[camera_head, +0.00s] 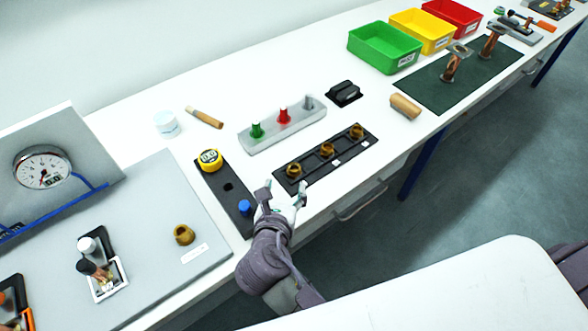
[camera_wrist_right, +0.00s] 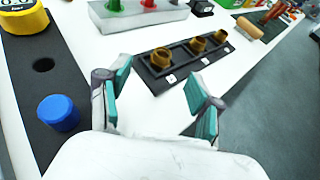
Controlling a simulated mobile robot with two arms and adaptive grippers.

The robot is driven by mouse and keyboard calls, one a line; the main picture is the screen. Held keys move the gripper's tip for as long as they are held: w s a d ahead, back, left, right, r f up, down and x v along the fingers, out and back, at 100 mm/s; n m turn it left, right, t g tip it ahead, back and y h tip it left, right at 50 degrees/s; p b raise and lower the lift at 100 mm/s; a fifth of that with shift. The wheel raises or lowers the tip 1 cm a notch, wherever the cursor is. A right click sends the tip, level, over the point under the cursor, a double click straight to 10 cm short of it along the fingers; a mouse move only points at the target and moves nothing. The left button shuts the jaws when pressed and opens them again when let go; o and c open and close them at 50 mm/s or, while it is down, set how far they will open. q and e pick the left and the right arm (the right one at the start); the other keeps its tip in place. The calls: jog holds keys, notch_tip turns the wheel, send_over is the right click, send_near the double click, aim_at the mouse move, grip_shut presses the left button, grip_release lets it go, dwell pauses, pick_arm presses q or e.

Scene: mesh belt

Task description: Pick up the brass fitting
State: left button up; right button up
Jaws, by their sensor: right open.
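Three brass fittings stand in a row in a black rack (camera_head: 314,172): the near-left one (camera_head: 293,170), the middle one (camera_head: 327,150) and the far-right one (camera_head: 357,131). Another brass fitting (camera_head: 184,235) stands alone on the grey board at the left. My right gripper (camera_head: 286,191) is open and empty at the near-left end of the rack, short of the closest fitting. In the right wrist view, the open fingers (camera_wrist_right: 156,98) frame white table, with the closest fitting (camera_wrist_right: 161,58) beyond them. My left gripper is not in view.
Left of the gripper, a dark plate holds a blue knob (camera_head: 245,207) and a yellow gauge (camera_head: 209,159). Behind the rack is a grey block (camera_head: 262,140) with coloured valves. A wooden cylinder (camera_head: 405,106) lies to the right. The table's front edge runs close by.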

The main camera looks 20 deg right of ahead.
aim_at(294, 164)
jog(key=x, duration=0.4)
jog(key=shift+w+f, duration=0.1)
jog(key=x, duration=0.2)
jog(key=p+x, duration=0.1)
jog(key=x, duration=0.2)
jog(key=shift+d+f, duration=0.45)
grip_shut()
